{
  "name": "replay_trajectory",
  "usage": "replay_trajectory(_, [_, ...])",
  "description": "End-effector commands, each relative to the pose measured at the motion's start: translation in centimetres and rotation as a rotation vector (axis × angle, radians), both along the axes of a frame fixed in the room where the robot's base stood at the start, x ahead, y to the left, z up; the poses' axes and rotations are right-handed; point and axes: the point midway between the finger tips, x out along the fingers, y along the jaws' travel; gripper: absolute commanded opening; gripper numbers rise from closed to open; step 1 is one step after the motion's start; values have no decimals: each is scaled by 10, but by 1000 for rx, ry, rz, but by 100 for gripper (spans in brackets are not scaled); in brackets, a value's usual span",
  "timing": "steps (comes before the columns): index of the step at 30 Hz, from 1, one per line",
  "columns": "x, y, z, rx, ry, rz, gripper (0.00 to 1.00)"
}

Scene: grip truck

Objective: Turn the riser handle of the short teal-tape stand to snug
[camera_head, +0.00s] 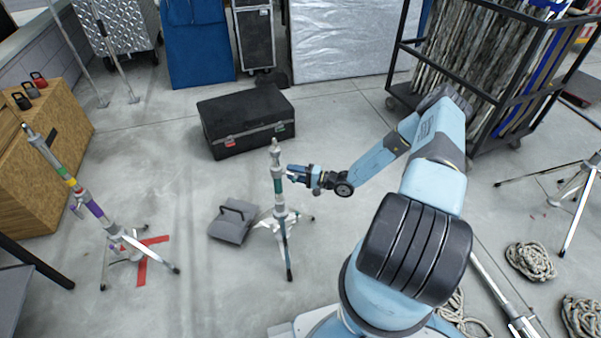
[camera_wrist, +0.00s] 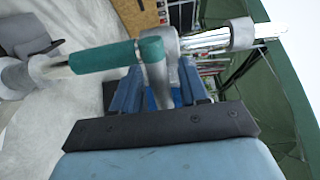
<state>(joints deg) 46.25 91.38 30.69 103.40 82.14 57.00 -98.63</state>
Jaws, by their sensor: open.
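The short teal-tape stand (camera_head: 280,208) stands upright on its tripod legs near the middle of the head view, with a teal band partway up. My gripper (camera_head: 293,174) is at its right side, level with the upper part. In the wrist view a teal sleeve (camera_wrist: 102,57) lies left of a grey metal riser handle piece (camera_wrist: 157,72), which reaches down between the fingers. My gripper (camera_wrist: 160,92) is open around that piece. I cannot tell whether the fingers touch it. The fingertips are partly hidden behind it.
A taller stand (camera_head: 95,208) with colored tape is at the left over a red floor cross. A black case (camera_head: 247,120) lies behind the teal stand. A grey weight (camera_head: 232,222) sits left of its legs. Coiled ropes (camera_head: 530,262) and a cart (camera_head: 470,75) are right.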

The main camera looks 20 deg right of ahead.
Motion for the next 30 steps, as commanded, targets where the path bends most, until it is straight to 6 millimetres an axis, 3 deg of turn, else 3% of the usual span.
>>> replay_trajectory(8, [-14, -24, 0, -1, -1, -2, 44])
replay_trajectory(21, [-59, -94, -1, -1, 1, -2, 44])
replay_trajectory(30, [-73, -116, -1, -1, 2, -2, 44])
